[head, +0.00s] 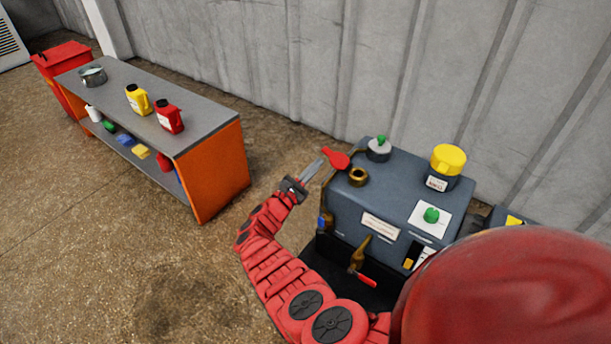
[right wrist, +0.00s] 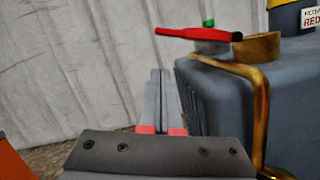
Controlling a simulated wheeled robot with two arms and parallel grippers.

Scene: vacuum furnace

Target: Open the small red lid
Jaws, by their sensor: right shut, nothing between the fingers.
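The small red lid (head: 336,157) sits at the left rear edge of the grey-blue machine (head: 395,190). It lies to the side of a brass filler neck (head: 358,176), whose dark opening shows uncovered in the head view. In the right wrist view the lid (right wrist: 200,33) appears nearly edge-on, beside the brass neck (right wrist: 258,47). My right gripper (head: 321,162) is shut and empty, just left of the lid. Its fingers (right wrist: 160,74) point past the machine's side in the wrist view; whether they touch the lid cannot be told. My left gripper is not in view.
A yellow-capped container (head: 447,165) and a green-knobbed grey cap (head: 379,149) stand on the machine. A brass pipe (right wrist: 262,110) runs down its side near my right gripper. An orange bench (head: 208,165) with bottles stands left. Floor between is clear.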

